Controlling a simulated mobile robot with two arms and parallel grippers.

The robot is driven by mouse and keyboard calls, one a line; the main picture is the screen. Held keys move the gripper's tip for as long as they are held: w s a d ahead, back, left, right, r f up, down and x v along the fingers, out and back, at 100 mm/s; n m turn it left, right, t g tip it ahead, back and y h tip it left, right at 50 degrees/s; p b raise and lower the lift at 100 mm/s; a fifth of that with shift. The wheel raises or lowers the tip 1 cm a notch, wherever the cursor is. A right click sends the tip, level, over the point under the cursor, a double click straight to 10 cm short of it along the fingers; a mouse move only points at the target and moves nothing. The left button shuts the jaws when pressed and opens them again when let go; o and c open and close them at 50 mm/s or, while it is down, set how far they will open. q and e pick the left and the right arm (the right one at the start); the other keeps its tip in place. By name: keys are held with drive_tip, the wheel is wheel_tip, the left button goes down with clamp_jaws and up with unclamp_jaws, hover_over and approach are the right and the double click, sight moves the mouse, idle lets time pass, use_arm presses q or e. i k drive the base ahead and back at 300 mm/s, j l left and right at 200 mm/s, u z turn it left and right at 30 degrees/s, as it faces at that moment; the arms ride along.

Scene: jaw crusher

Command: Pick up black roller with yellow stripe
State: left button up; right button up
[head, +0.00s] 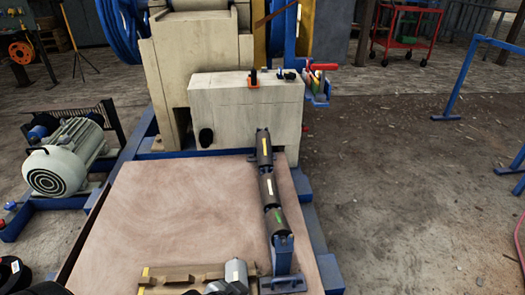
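The black roller with a yellow stripe (264,147) is at the far end of a row of three black rollers on a narrow blue frame. It lies in line with the row, close to the front of the beige machine block. Behind it in the row, nearer to me, are a black roller with a white stripe (269,187) and one with a green stripe (278,218).
The blue roller frame (284,262) stands on the right of a brown board (170,215). A wooden block (182,274) and a grey part (236,271) lie at its near edge. The beige machine (245,105) blocks the back; a motor (60,165) stands left.

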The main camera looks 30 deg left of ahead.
sight(264, 146)
drive_tip(key=u, duration=1.65)
drive_tip(key=l+z, duration=0.1)
drive_tip(key=z, duration=0.3)
drive_tip(key=k+l+z, duration=0.1)
drive_tip(key=z, duration=0.35)
drive_tip(key=l+z, duration=0.15)
drive_tip(key=z, duration=0.25)
drive_tip(key=l+z, duration=0.15)
drive_tip(key=z, duration=0.25)
drive_tip(key=l+z, duration=0.1)
drive_tip(key=z, duration=0.35)
drive_tip(key=i+l, duration=1.35)
drive_tip(key=i+u, duration=1.15)
drive_tip(key=i+l+u, duration=0.15)
drive_tip(key=l+u, duration=0.25)
drive_tip(key=i+j+u, duration=0.1)
drive_tip(key=u, duration=0.4)
drive_tip(key=i+j+u, duration=0.1)
drive_tip(key=u, duration=0.35)
drive_tip(key=i+u, duration=0.2)
drive_tip(key=u, duration=0.3)
drive_tip(key=i+u, duration=0.15)
drive_tip(key=u, duration=0.35)
drive_tip(key=i+l+u, duration=0.1)
drive_tip(key=u, duration=0.35)
